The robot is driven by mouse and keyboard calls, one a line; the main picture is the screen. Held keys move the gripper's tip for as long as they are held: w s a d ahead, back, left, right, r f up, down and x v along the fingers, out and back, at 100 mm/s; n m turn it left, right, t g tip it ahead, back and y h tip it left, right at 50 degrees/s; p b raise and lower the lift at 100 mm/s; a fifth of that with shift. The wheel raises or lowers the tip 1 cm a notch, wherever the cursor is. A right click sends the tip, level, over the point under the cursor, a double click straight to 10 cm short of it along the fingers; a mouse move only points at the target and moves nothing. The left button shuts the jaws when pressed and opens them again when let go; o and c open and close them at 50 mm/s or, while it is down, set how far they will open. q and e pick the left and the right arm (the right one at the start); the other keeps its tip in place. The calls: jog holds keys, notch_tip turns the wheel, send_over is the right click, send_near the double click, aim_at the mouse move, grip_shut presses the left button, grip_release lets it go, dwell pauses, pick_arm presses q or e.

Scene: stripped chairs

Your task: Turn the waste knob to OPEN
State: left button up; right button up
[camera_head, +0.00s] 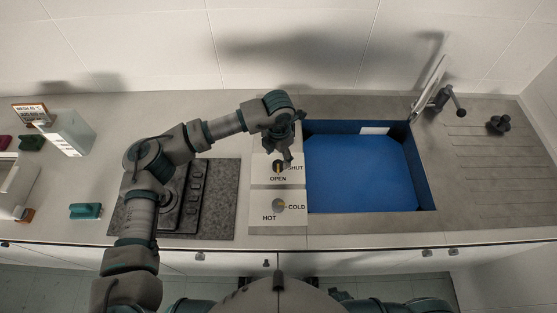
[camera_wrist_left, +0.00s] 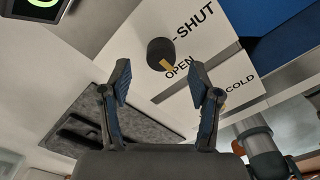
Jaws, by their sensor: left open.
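The waste knob (camera_head: 278,169) is a dark round knob with a yellow mark, on a pale plate (camera_head: 259,161) lettered SHUT and OPEN beside the sink. In the left wrist view the knob (camera_wrist_left: 160,52) stands clear, and its yellow mark points toward the word OPEN. My left gripper (camera_head: 290,155) is just above the knob in the head view and partly covers the plate. In the wrist view its two fingers (camera_wrist_left: 163,85) are spread apart with nothing between them, and the knob lies beyond the tips. My right gripper does not show.
A dark hob (camera_head: 215,200) is to the left. A teal block (camera_head: 85,211) lies farther left.

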aim_at(279, 163)
pick_arm(q)
notch_tip(279, 163, up, 8)
jog(key=shift+f, duration=0.15)
dwell(0.6)
